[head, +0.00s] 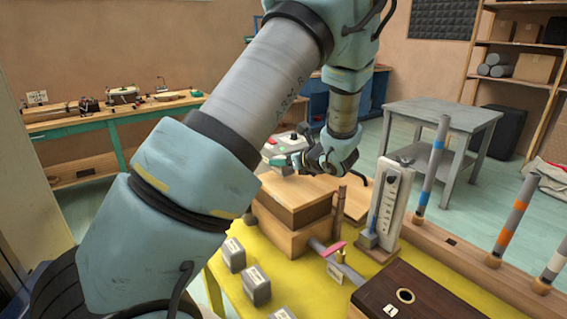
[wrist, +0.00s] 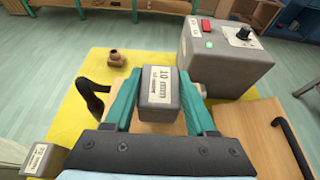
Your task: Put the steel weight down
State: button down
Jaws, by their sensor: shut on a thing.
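The steel weight (wrist: 157,88) is a grey block with a white printed label on its top. In the wrist view it sits between the two teal fingers of my gripper (wrist: 158,100), which is shut on it. In the head view my gripper (head: 284,161) is over the far part of the yellow table (head: 315,285), by the wooden box (head: 290,208). The held weight is hard to make out there. Whether its underside touches anything is hidden.
Several similar labelled grey weights (head: 233,255) stand on the near yellow surface. A grey control box (wrist: 225,60) with a green button is close on the right of my gripper. A small brown pot (wrist: 116,58) and a black handle (wrist: 92,97) are to the left.

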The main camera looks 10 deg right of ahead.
jog(key=shift+f, duration=0.65)
jog(key=shift+f, duration=0.2)
jog(key=shift+c, duration=1.1)
grip_release()
